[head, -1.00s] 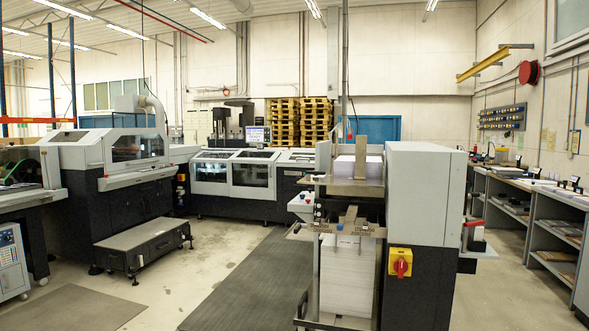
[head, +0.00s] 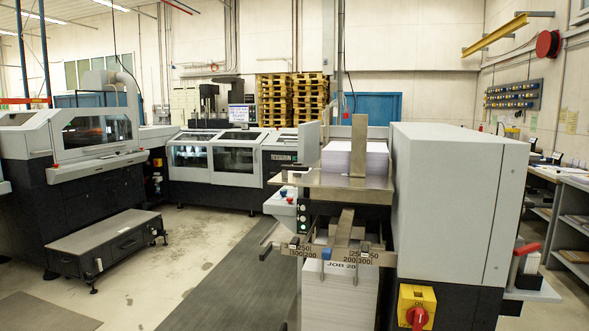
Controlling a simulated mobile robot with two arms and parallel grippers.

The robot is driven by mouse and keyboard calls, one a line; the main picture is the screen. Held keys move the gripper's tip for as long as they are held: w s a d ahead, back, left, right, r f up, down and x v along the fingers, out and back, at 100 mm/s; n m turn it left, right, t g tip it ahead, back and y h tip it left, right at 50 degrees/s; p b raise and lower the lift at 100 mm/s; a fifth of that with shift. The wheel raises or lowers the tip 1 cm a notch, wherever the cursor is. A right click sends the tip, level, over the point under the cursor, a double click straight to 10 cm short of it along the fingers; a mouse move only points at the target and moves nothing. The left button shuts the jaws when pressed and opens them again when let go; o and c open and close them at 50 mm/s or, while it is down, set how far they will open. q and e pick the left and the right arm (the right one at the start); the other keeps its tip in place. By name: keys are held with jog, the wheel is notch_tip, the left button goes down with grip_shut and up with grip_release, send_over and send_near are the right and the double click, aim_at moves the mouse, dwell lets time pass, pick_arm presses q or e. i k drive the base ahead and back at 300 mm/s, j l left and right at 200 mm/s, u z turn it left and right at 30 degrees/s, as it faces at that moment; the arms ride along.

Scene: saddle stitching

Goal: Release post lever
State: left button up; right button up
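A feeder unit of the stitching line stands ahead to the right, with a grey cabinet (head: 445,195). An upright metal post (head: 358,145) stands against a paper stack (head: 340,160) on the upper metal shelf (head: 345,183). Below it, a scale bar (head: 340,257) with printed numbers crosses a taller paper stack (head: 350,295) marked "JOB 20". A small blue knob (head: 327,253) sits at this bar. I cannot tell which of these is the post lever. Neither of my grippers is in view.
A yellow box with a red rotary switch (head: 418,308) is low on the cabinet front. A low dark platform (head: 110,240) stands on the left floor. A grey mat (head: 225,285) and bare floor lie open left of the feeder. Shelving (head: 575,225) stands at far right.

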aim_at(285, 168)
jog(key=i+j+u, duration=0.35)
jog(key=i, duration=0.2)
jog(key=i+j+u, duration=0.25)
jog(key=i+u, duration=0.2)
jog(key=i+j+u, duration=0.1)
jog(key=i+u, duration=0.8)
jog(key=i+z, duration=0.15)
jog(key=i, duration=0.35)
jog(key=i+j+z, duration=0.2)
jog(key=i, duration=0.3)
jog(key=i+z, duration=0.15)
jog(key=z, duration=0.25)
jog(key=i+z, duration=0.15)
jog(key=z, duration=0.2)
jog(key=i+j+z, duration=0.15)
jog(key=z, duration=0.25)
jog(key=i+j+z, duration=0.1)
jog(key=z, duration=0.25)
jog(key=i+j+z, duration=0.2)
jog(key=z, duration=0.25)
jog(key=i+j+z, duration=0.2)
jog(key=z, duration=0.2)
jog(key=i+j+z, duration=0.1)
jog(key=j+z, duration=0.35)
jog(key=i+j+z, duration=0.1)
jog(key=j+z, duration=0.2)
jog(key=z, duration=0.15)
jog(key=j+z, duration=0.4)
